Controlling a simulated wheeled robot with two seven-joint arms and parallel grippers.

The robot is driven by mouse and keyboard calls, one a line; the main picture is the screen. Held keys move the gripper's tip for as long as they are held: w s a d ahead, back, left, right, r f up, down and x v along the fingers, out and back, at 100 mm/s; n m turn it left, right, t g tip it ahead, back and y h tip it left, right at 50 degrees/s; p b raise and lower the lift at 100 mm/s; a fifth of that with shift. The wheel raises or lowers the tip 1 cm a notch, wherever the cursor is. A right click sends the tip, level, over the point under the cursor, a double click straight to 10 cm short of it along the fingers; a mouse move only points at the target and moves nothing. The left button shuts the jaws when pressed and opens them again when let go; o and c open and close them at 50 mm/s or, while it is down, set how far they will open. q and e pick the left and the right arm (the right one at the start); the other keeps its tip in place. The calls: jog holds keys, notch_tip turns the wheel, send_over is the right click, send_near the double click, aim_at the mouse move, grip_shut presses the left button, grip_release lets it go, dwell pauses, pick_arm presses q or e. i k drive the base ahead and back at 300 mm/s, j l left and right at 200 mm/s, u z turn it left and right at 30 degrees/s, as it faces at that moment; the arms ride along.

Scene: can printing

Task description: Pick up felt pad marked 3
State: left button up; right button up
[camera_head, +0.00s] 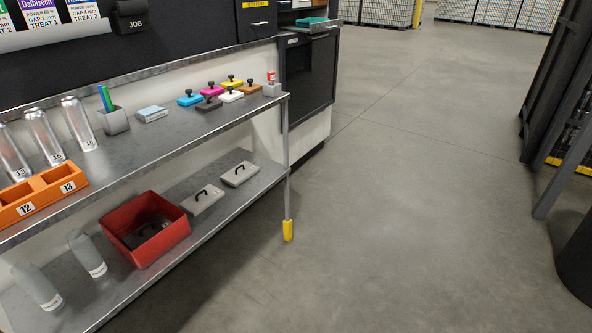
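Two light grey pads with black handles lie on the lower shelf: one nearer pad (203,201) and one farther pad (240,175) toward the shelf's right end. A dark piece with a handle (146,232) lies inside the red bin (178,237). Several small coloured blocks with black knobs stand on the upper shelf, among them a blue block (190,100) and a white block (231,97). I cannot read a 3 on any of these, so I cannot tell which is the felt pad marked 3. Neither of my grippers is in view.
Silver cans (78,124) and an orange numbered rack (42,195) stand on the upper shelf (140,140) at left. Two pale bottles (87,254) stand on the lower shelf. A shelf post with a yellow foot (288,230) marks the corner. The floor (400,200) to its right is clear.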

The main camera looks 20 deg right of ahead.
aim_at(245, 170)
jog(key=z, duration=0.15)
jog(key=i+l+u, duration=0.2)
jog(key=i, duration=0.35)
jog(key=i+l+u, duration=0.15)
jog(key=i, duration=0.45)
jog(key=i+l+u, duration=0.2)
jog(key=i+l, duration=0.15)
jog(key=i, duration=0.2)
jog(key=i+l+u, duration=0.2)
jog(key=i+l, duration=0.15)
jog(key=i, duration=0.15)
